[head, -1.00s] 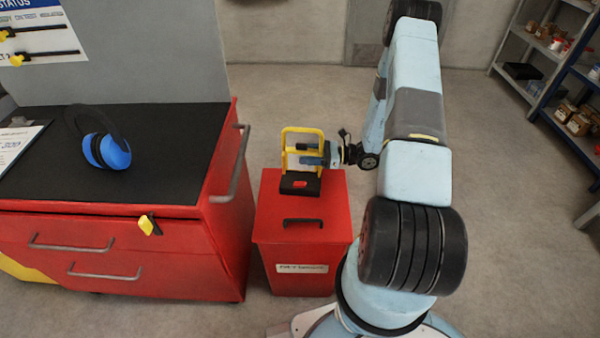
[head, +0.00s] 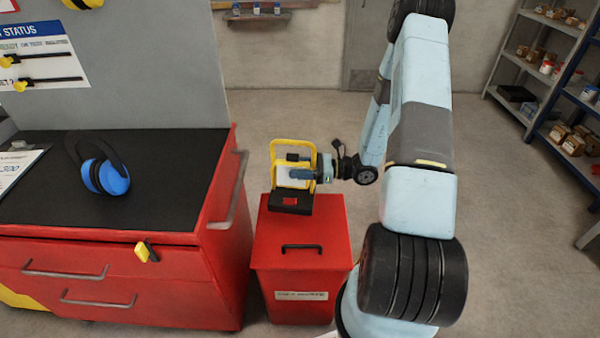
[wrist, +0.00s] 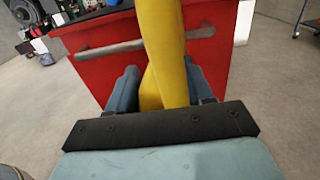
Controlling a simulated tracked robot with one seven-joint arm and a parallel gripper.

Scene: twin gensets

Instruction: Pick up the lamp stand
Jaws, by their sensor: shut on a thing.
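The lamp stand (head: 275,160) has a yellow tube frame and a black base (head: 291,202) with a red patch. It stands upright over the red cabinet (head: 322,250); whether its base clears the top I cannot tell for sure. My gripper (head: 308,174) comes from the right and is shut on the frame's right side. In the wrist view the yellow tube (wrist: 164,50) runs up between the two blue-grey fingers of my gripper (wrist: 158,88). The base is out of the wrist view.
A red workbench (head: 110,225) with a black top stands close at left, with blue ear defenders (head: 105,175) on it. A grey panel (head: 140,65) rises behind. Shelves (head: 545,80) stand at far right. The floor between is open.

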